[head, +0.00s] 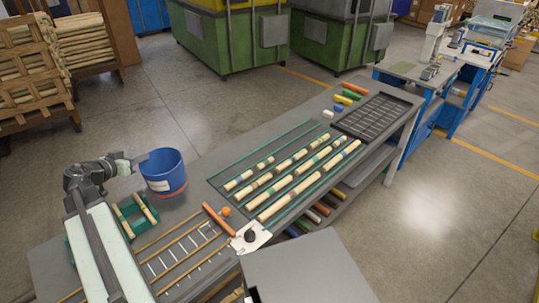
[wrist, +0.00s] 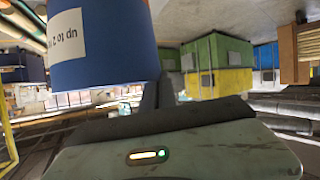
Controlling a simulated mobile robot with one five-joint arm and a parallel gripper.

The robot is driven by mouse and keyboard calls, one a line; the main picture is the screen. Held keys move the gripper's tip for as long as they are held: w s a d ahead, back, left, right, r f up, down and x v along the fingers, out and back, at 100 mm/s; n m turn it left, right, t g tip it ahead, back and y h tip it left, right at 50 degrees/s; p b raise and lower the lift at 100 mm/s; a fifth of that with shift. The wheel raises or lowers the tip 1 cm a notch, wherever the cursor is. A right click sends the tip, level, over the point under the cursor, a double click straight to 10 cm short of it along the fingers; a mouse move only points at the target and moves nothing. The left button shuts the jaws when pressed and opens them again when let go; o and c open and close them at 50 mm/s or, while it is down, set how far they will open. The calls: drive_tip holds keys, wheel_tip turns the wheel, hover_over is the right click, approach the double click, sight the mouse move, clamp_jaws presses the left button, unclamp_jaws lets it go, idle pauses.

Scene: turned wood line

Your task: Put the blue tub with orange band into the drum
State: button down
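The blue tub with orange band (head: 162,174) is upright at the far edge of the workbench in the head view, with a white label on its side. I cannot tell whether it rests on the bench or is just above it. My gripper (head: 141,158) is at the tub's left side, near its rim. In the wrist view the tub (wrist: 105,55) fills the upper left, upside down and very close. One dark finger (wrist: 158,92) shows beside it; the other finger is not clearly visible, so a grip cannot be confirmed. I cannot make out a drum in either view.
The grey workbench (head: 295,215) holds a rack of turned wood pieces (head: 290,172), a black grid tray (head: 378,117), a green cradle (head: 140,212) and an orange rod (head: 218,219). Large green bins (head: 225,45) stand behind on open floor. Wood crates (head: 30,75) are at upper left.

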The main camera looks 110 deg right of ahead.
wheel_tip(320, 180, down, 10)
drive_tip(key=b, duration=1)
drive_tip(key=shift+f, duration=0.2)
drive_tip(key=c, duration=1.6)
unclamp_jaws()
drive_tip(key=shift+w, duration=0.1)
drive_tip(key=shift+c, duration=0.2)
drive_tip(key=shift+r, duration=0.15)
drive_tip(key=p+v, duration=0.4)
drive_tip(key=v, duration=0.8)
drive_tip(key=shift+p, duration=0.4)
